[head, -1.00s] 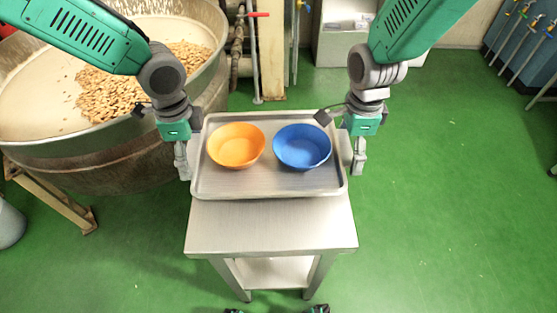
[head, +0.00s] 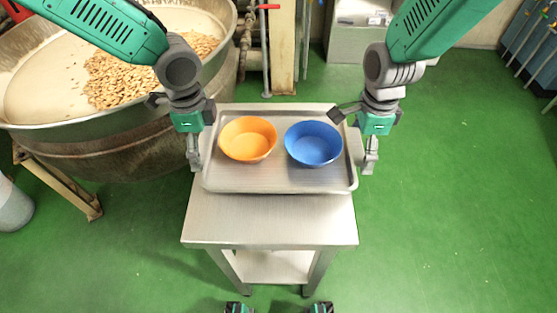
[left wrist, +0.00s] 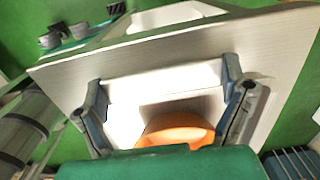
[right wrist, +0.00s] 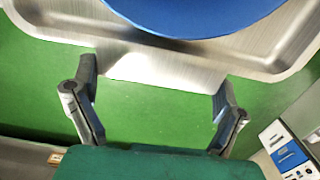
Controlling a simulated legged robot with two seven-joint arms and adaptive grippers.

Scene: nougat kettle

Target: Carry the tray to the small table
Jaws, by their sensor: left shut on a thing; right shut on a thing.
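The metal tray (head: 280,181) carries an orange bowl (head: 248,140) and a blue bowl (head: 314,144), both upright. In the head view it overlaps the back part of the small steel table (head: 270,222); I cannot tell whether it touches the top. My left gripper (head: 195,163) is shut on the tray's left side. My right gripper (head: 368,165) is shut on its right side. The orange bowl also shows in the left wrist view (left wrist: 178,130), and the blue bowl in the right wrist view (right wrist: 195,15).
A grey bin (head: 12,208) is at the far left. A steel cabinet (head: 358,35) stands at the back. The green floor (head: 450,200) to the right is clear.

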